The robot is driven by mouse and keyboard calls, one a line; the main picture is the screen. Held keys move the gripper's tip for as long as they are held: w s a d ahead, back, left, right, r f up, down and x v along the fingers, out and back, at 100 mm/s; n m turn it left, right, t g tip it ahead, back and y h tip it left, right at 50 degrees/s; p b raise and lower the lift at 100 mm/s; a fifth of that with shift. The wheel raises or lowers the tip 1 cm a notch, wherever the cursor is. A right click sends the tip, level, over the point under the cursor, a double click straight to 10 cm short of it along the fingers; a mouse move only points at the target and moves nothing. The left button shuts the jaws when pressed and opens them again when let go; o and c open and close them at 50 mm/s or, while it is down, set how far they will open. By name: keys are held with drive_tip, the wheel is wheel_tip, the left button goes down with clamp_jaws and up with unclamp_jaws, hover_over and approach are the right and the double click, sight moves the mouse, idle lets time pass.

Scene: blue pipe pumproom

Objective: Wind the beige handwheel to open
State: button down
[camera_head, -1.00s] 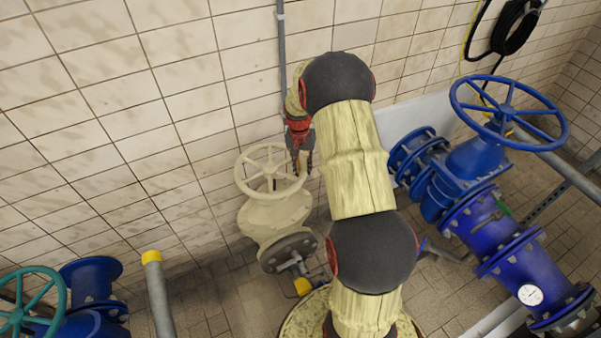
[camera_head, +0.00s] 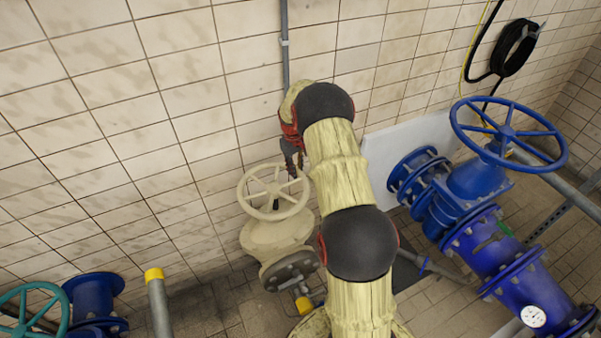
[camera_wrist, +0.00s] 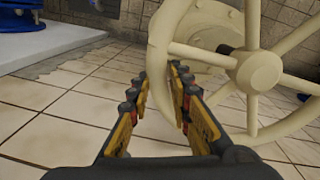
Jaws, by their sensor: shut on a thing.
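The beige handwheel (camera_head: 246,187) sits on a beige valve body (camera_head: 275,236) near the tiled wall, left of my arm in the head view. My gripper (camera_head: 292,172) is at the upper right of its rim, with part of it hidden behind my arm. In the wrist view, the handwheel (camera_wrist: 262,70) fills the upper right, showing its rim, hub and spokes. My gripper (camera_wrist: 163,88) has one finger on each side of the rim and is shut on it.
A large blue handwheel (camera_head: 508,132) on blue pipework (camera_head: 470,195) stands to the right. A teal handwheel (camera_head: 35,300) and a yellow-capped grey post (camera_head: 159,300) are at lower left. The tiled wall (camera_head: 120,130) is close behind the beige valve.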

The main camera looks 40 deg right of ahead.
drive_tip(key=shift+w+r+n, duration=0.25)
drive_tip(key=shift+w+n, duration=0.65)
drive_tip(key=shift+w, duration=0.4)
drive_tip(key=shift+a, duration=0.1)
drive_tip(key=c, duration=2)
unclamp_jaws()
drive_tip(key=o, duration=0.4)
drive_tip(key=shift+f, duration=0.1)
drive_tip(key=shift+c, duration=0.2)
drive_tip(key=shift+s+f, duration=0.1)
wheel_tip(320, 180, up, 12)
drive_tip(key=shift+a, duration=0.45)
drive_tip(key=shift+s+d, duration=0.1)
